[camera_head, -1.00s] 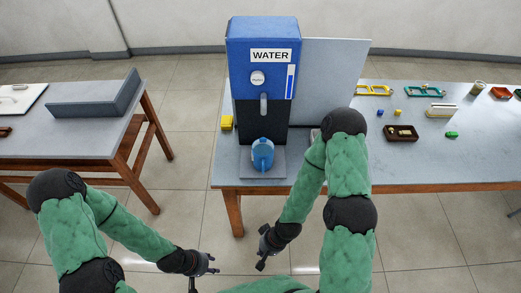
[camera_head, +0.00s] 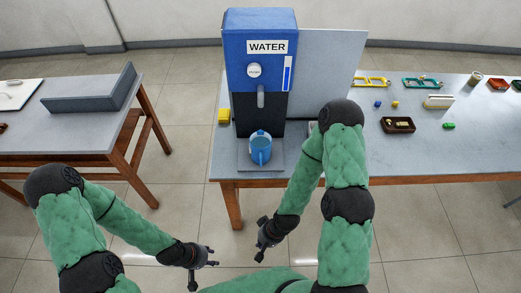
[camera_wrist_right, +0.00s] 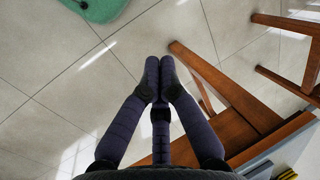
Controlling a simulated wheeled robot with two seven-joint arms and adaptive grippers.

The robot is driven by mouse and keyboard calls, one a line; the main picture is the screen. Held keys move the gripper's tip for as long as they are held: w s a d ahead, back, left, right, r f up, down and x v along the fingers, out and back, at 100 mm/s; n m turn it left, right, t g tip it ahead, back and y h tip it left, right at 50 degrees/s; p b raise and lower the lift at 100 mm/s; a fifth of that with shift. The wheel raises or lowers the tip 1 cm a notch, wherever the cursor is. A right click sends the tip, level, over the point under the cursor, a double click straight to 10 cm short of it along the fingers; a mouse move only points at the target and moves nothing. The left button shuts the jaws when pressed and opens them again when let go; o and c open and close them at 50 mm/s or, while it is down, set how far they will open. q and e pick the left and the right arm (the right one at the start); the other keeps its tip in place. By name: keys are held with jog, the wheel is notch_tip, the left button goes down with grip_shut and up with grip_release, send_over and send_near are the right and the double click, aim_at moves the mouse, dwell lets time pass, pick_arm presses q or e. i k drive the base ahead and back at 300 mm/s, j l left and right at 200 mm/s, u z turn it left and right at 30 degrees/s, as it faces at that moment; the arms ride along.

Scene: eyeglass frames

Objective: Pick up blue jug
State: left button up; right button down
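The blue jug (camera_head: 261,150) stands upright on the dark base plate of the blue water dispenser (camera_head: 260,50), under its spout (camera_head: 261,95). Its open top faces up, and its handle side faces me.
The grey table (camera_head: 320,165) has a wooden front edge. A grey panel (camera_head: 330,75) stands behind the dispenser. A yellow block (camera_head: 224,116) lies left of it. A brown tray (camera_head: 397,125) and several small items lie to the right. Another table (camera_head: 60,135) stands at the left.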

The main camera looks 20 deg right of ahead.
aim_at(260, 141)
jog(key=l+u, duration=0.2)
jog(key=u, duration=1.3)
jog(key=k+l, duration=0.1)
jog(key=l, duration=0.25)
jog(key=k+l+u, duration=0.1)
jog(key=l, duration=0.3)
jog(key=k+l, duration=0.15)
jog(key=l, duration=0.2)
jog(key=k+l+u, duration=0.1)
jog(key=l, duration=0.25)
jog(key=k, duration=0.05)
